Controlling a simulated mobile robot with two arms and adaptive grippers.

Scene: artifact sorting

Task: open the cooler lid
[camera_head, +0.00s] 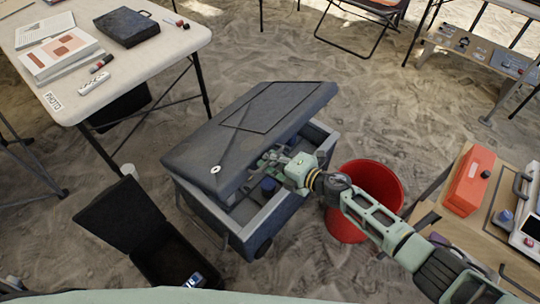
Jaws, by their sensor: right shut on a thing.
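The grey cooler (298,190) stands on the sandy floor in the middle of the view. Its dark lid (240,135) is partly raised and tilted, and covers most of the opening. A gap on the right side shows part of the inside, with a small blue item (268,186) in it. My right gripper (268,163) reaches in from the right and is shut on the lid's near right edge. Its fingertips are partly hidden by the lid and the gripper's own body. My left gripper is not in view.
A red bucket (388,186) stands right of the cooler, behind my right arm. An open black case (120,216) lies at the front left. A white table (150,52) is at the upper left. A wooden table (425,217) with a red box (469,182) is at the right.

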